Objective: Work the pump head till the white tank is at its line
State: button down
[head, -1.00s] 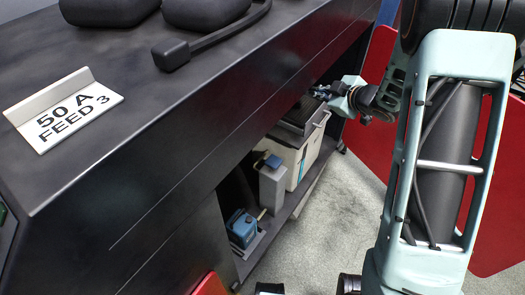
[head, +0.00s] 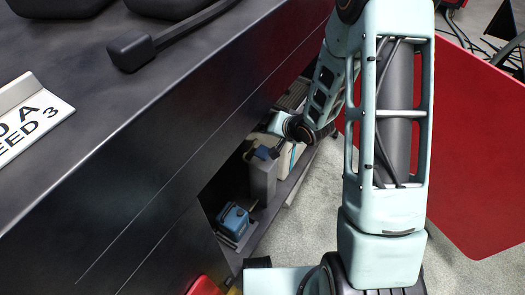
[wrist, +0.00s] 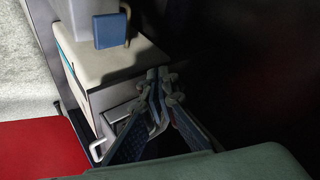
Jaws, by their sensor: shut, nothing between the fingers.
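The white tank (head: 285,165) stands in the open lower bay of the dark cabinet, with a teal strip (head: 293,155) on its front. Its pale top also shows in the wrist view (wrist: 92,62). I cannot make out a line or level. In front of it in the head view stands a grey pump column (head: 262,182) with a blue pump head (head: 264,153). The pump head also shows at the top of the wrist view (wrist: 110,30). My gripper (wrist: 160,76) is shut and empty, below and right of the pump head in that view. Contact cannot be seen.
A blue box (head: 234,220) sits on the bay floor nearer me. The cabinet's upper edge overhangs the bay. A red panel (head: 485,150) stands at right, with pale floor (head: 322,195) between. A label plate (head: 30,118) sits on the cabinet top.

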aim_at(264, 152)
jog(key=shift+f, duration=0.1)
notch_tip(264, 152, down, 8)
jog(key=b, duration=0.7)
jog(key=shift+f+b, duration=0.25)
jog(key=shift+b, duration=0.05)
jog(key=shift+f, duration=0.2)
dwell(0.7)
jog(key=shift+f+b, duration=0.3)
jog(key=shift+f+b, duration=1)
jog(key=shift+f, duration=0.35)
dwell(1.1)
jog(key=shift+r, duration=0.1)
jog(key=shift+r+p, duration=1.55)
jog(key=shift+r, duration=0.1)
